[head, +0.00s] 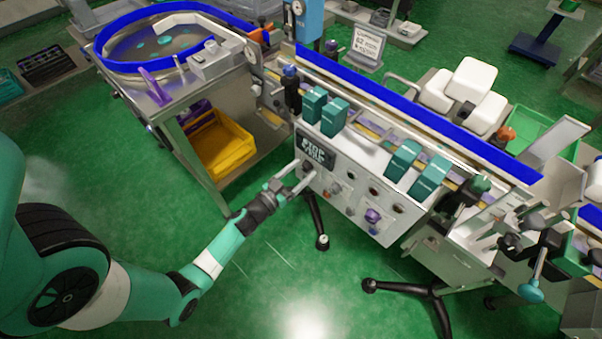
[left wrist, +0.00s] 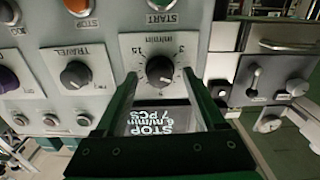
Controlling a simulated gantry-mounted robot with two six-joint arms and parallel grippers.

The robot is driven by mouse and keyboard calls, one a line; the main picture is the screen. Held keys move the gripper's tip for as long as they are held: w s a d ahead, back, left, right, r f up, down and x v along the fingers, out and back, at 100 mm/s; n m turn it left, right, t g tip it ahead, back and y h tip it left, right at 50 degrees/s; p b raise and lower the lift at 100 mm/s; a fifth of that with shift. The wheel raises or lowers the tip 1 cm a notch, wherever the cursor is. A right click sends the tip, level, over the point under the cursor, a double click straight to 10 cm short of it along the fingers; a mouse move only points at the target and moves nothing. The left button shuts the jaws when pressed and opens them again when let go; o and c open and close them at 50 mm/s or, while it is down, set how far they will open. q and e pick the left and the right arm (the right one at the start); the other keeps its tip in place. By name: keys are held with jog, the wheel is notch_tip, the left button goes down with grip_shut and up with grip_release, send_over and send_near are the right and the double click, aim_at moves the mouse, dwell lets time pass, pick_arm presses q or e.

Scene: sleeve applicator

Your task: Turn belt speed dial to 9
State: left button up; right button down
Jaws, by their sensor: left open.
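The belt speed dial (left wrist: 160,69) is a round black knob on a pale plate marked m/min, with numbers around it, seen upside down in the left wrist view. My left gripper (left wrist: 160,78) is open, with one finger on each side of the dial; I cannot tell whether either touches it. The dial's pointer setting is too small to read surely. The dark display (left wrist: 160,118) reads STOP, with a m/min line and a PCS line, partly behind the gripper. In the head view my left gripper (head: 296,183) reaches the panel just below the display (head: 316,152). My right gripper is not in view.
The front panel also carries a TRAVEL knob (left wrist: 76,75), a purple knob (head: 373,215), a START button (left wrist: 160,4) and a STOP button (left wrist: 78,6). Teal boxes (head: 333,116) stand on the conveyor above. Black feet (head: 322,242) stand on the open green floor.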

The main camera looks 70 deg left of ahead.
pick_arm(q)
jog(key=shift+w, duration=0.15)
grip_shut()
